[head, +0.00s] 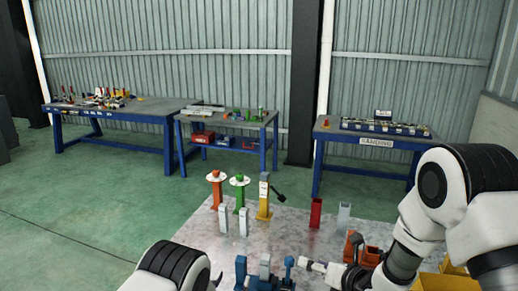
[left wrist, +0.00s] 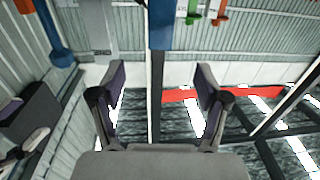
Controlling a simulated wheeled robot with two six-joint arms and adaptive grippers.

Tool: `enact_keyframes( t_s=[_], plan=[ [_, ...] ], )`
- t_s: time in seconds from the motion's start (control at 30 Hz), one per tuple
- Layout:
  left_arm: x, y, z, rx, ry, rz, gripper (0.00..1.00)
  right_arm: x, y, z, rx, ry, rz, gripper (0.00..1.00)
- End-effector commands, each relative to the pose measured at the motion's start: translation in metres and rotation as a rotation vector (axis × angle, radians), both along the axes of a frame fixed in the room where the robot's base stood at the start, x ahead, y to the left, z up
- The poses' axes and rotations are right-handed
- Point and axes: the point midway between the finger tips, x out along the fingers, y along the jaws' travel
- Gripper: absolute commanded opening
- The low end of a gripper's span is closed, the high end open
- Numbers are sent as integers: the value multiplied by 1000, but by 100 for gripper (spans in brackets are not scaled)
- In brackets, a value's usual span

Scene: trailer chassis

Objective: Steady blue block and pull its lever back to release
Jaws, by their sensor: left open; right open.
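The blue block (head: 262,275) stands at the near edge of the grey work surface, at the bottom of the head view, partly cut off by the frame. An upright blue piece with a rounded top (head: 289,266), which looks like its lever, rises at its right. My right gripper (head: 342,273) is open, just right of the block, and seems apart from it. My left gripper (head: 214,279) is only partly visible, left of the block. In the left wrist view its two fingers (left wrist: 160,82) are spread with nothing held. A blue upright shape (left wrist: 161,25) shows beyond them; I cannot tell what it is.
Orange (head: 217,190), green (head: 239,194) and yellow (head: 264,198) posts stand behind the block, with two pale uprights (head: 224,219) in front. A red container (head: 316,212) and orange pieces (head: 371,257) are at the right. Blue workbenches (head: 110,109) line the wall.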

Motion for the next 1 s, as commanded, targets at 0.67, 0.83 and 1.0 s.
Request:
enact_keyframes(
  t_s=[0.67, 0.83, 1.0],
  plan=[
    [-13, 3, 0, 0, 0, 0, 100, 0, 0, 6, 0, 0, 0, 59],
    [-17, 4, 0, 0, 0, 0, 100, 0, 0, 6, 0, 0, 0, 59],
    [-45, 10, -1, 1, 5, -1, 100, 0, 0, 6, 0, 0, 0, 59]
  ],
)
